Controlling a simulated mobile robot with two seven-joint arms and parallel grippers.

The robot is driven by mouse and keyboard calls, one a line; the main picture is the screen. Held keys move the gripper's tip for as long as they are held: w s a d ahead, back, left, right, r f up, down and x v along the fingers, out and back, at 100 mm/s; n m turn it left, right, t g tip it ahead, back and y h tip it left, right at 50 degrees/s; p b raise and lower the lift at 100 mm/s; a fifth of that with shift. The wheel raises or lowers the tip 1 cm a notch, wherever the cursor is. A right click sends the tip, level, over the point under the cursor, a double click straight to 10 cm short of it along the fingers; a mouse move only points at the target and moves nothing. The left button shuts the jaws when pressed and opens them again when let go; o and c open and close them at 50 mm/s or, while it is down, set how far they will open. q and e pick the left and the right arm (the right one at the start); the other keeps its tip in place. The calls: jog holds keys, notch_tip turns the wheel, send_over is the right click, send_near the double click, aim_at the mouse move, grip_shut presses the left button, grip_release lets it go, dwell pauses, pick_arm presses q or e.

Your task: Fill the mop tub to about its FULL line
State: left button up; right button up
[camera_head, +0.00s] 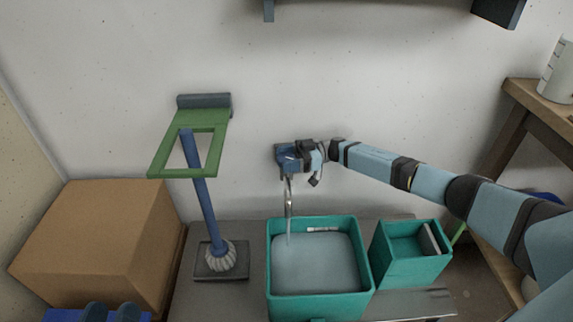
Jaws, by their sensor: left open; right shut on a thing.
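The teal mop tub (367,282) stands on the grey platform and holds pale water (315,268). A thin stream (288,222) falls from the tap spout (289,196) into it. A small white label (323,229) shows on the tub's inner back wall; the water surface lies close below it, and its print is too small to read. My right gripper (312,172) is shut at the blue wall tap (287,158), on what seems its handle, which it partly hides. My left gripper does not show clearly in this view.
A smaller teal bin (405,272) stands right of the tub. A blue-handled mop (205,205) stands on a dark base at left, inside a green wall bracket (158,168). A cardboard box (95,235) fills the left. A wooden table (530,100) is at right.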

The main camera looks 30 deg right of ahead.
aim_at(286, 157)
jog(key=shift+n+g, duration=0.3)
jog(key=shift+g, duration=0.1)
pick_arm(q)
jog(key=shift+f, duration=0.35)
pick_arm(e)
jog(key=o, duration=0.9)
pick_arm(q)
notch_tip(286, 157, up, 5)
jog(key=t+p, duration=0.2)
jog(key=p, duration=0.2)
pick_arm(e)
notch_tip(286, 157, up, 9)
pick_arm(q)
notch_tip(286, 157, down, 7)
jog(key=a+g+y+p, duration=0.2)
jog(key=g, duration=0.1)
jog(key=shift+a+p, duration=0.3)
jog(key=shift+p, duration=0.1)
pick_arm(e)
jog(key=shift+r, duration=5.55)
